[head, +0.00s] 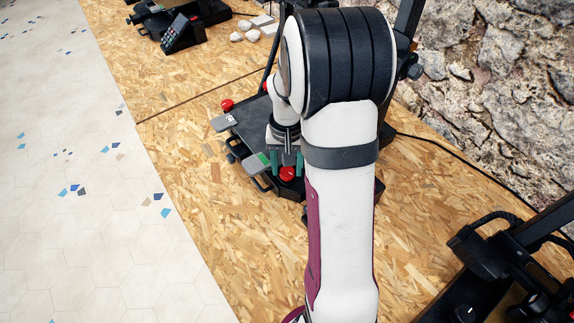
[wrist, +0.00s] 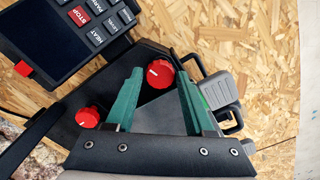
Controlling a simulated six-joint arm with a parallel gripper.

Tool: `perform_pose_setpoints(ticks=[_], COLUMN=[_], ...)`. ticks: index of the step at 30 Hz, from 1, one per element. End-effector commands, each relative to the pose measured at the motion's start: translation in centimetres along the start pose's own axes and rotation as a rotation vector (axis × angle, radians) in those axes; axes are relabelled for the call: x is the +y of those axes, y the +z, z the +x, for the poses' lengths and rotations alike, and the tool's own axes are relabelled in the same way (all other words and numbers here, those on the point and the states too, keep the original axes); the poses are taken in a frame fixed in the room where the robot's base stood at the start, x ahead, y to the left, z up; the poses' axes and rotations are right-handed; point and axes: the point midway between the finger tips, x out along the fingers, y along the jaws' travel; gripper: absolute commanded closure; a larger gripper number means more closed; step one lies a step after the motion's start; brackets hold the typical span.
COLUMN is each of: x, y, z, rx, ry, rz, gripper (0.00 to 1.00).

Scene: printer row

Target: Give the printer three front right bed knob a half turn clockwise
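My gripper (head: 286,163) has green fingers spread apart over the near edge of a dark printer bed, and it also shows in the wrist view (wrist: 160,76). A round red bed knob (wrist: 160,73) with a short white mark lies between the fingertips in the wrist view, with a gap on each side. In the head view a red knob (head: 287,174) shows just at the fingers. Nothing is held. A second red knob (wrist: 87,117) is to the left of the fingers in the wrist view. My arm hides much of the printer in the head view.
A grey clip-like part (wrist: 218,90) sits just right of the right finger. A control panel (wrist: 75,35) with STOP and HEAT keys is at the upper left. Another printer (head: 510,260) stands at the lower right. The chipboard bench (head: 190,195) is clear left of the printer.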

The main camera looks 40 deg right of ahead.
Motion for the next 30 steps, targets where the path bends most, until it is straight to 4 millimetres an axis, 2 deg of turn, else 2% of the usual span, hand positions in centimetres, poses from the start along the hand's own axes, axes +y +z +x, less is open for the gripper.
perform_pose_setpoints(ticks=[9,13,17,24,27,30], x=[0.0,0.0,-0.1,0.0,0.0,0.0], y=[0.0,-0.1,-0.1,-0.1,-0.1,0.0], z=[0.0,-1.4,-4.8,-12.2,-14.2,-15.3], rx=[-0.001,0.002,0.006,0.005,0.002,0.001], ry=[0.000,-0.001,-0.002,-0.001,-0.001,-0.001], rz=[-0.001,0.000,0.000,0.000,0.000,0.000], gripper=[0.41,0.41,0.41,0.41,0.41,0.41])
